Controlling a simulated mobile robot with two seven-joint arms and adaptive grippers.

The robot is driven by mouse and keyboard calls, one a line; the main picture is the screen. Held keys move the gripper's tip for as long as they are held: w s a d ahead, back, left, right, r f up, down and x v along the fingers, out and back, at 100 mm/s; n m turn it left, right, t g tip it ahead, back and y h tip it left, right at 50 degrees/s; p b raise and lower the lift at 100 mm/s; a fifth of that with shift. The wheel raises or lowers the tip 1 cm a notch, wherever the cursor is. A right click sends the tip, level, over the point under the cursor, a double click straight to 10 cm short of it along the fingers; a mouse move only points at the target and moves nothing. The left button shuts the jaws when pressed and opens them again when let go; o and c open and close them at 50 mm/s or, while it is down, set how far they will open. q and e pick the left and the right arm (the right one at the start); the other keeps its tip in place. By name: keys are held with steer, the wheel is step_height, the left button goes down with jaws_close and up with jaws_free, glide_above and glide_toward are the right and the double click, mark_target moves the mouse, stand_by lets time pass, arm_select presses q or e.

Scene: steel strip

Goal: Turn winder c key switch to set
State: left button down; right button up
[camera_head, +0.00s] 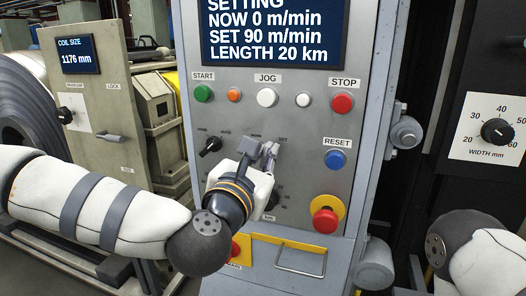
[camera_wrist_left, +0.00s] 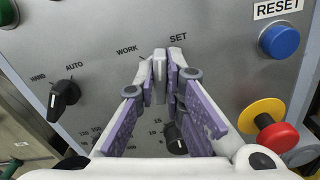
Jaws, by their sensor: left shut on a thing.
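The grey control panel (camera_head: 325,215) stands in front of me. My left gripper (camera_head: 264,150) reaches its face from the lower left. In the left wrist view my left gripper (camera_wrist_left: 165,72) is shut on the key switch (camera_wrist_left: 159,74), a small grey piece mostly hidden between the fingertips. The labels WORK (camera_wrist_left: 127,50) and SET (camera_wrist_left: 178,37) sit above it, to the left and right. I cannot tell clearly which label the key points to. My right arm shows at the lower right of the head view; its gripper is out of view.
A black HAND/AUTO selector (camera_head: 210,146) is left of the gripper. A dark dial (camera_wrist_left: 175,138) lies below it. The blue RESET button (camera_head: 335,159) and red emergency stop (camera_head: 326,219) are to the right. A yellow-framed handle (camera_head: 300,260) is below.

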arm_select(q)
steer(key=m+p, duration=0.1)
steer(key=m, duration=0.2)
steer(key=shift+s+r, duration=0.1)
steer(key=shift+r, duration=0.1)
steer(key=shift+d+f+m, duration=0.1)
steer(key=shift+f+m, duration=0.05)
steer(key=shift+m, duration=1.25)
arm_select(e)
steer(key=shift+w+r+t, duration=0.5)
steer(key=shift+w+r, duration=0.55)
steer(key=shift+w, duration=0.1)
arm_select(q)
steer(key=c, duration=1.7)
jaws_free()
steer(key=shift+f, duration=0.1)
steer(key=v, duration=1.2)
